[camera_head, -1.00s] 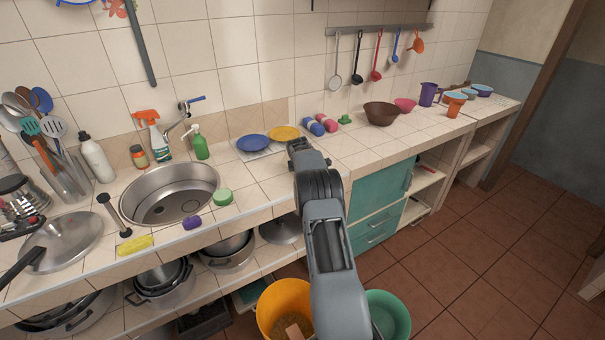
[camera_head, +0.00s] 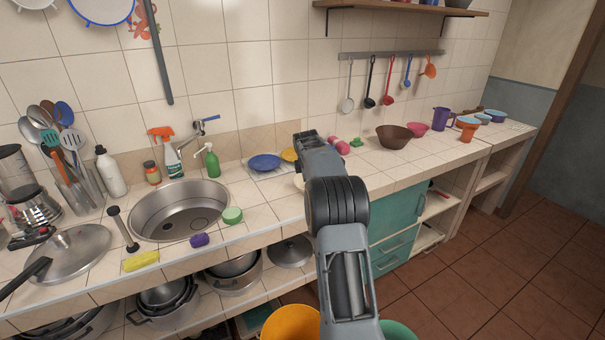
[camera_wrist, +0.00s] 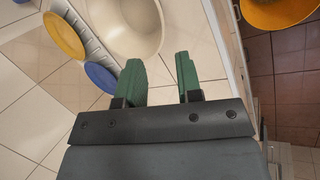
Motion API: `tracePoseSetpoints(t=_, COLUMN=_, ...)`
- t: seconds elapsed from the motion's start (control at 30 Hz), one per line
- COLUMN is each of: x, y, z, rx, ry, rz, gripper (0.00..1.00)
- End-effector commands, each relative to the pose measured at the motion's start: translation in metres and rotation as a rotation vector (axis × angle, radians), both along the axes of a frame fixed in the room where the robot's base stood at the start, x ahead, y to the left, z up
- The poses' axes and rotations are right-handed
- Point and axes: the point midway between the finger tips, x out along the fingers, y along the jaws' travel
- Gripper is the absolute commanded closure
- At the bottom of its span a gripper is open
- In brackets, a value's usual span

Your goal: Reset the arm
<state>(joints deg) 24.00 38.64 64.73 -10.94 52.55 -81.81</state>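My arm reaches forward over the counter (camera_head: 262,215). My gripper (camera_head: 308,140) is at its far end, in front of the plates. In the wrist view my gripper (camera_wrist: 160,80) has two green fingers standing apart, with only tile between them. A cream bowl (camera_wrist: 125,25) lies just beyond the fingertips in the wrist view; whether they touch it I cannot tell. In the head view only a sliver of that bowl (camera_head: 299,182) shows beside my arm.
A blue plate (camera_head: 264,162) and a yellow plate (camera_head: 289,155) are close to my gripper. The sink (camera_head: 180,208) is to the left, with a green sponge (camera_head: 232,215) at its edge. A brown bowl (camera_head: 394,136) stands to the right. An orange bucket (camera_head: 290,323) is below the counter.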

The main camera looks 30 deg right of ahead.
Motion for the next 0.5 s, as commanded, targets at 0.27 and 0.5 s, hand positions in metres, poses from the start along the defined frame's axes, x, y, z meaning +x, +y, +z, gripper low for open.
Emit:
tracePoseSetpoints(t=0.27, x=-0.002, y=0.002, z=0.006, rx=0.007, ry=-0.006, rz=-0.019, gripper=0.67)
tracePoseSetpoints(t=0.5, x=-0.016, y=0.011, z=-0.025, rx=0.142, ry=-0.036, rz=-0.308, gripper=0.67)
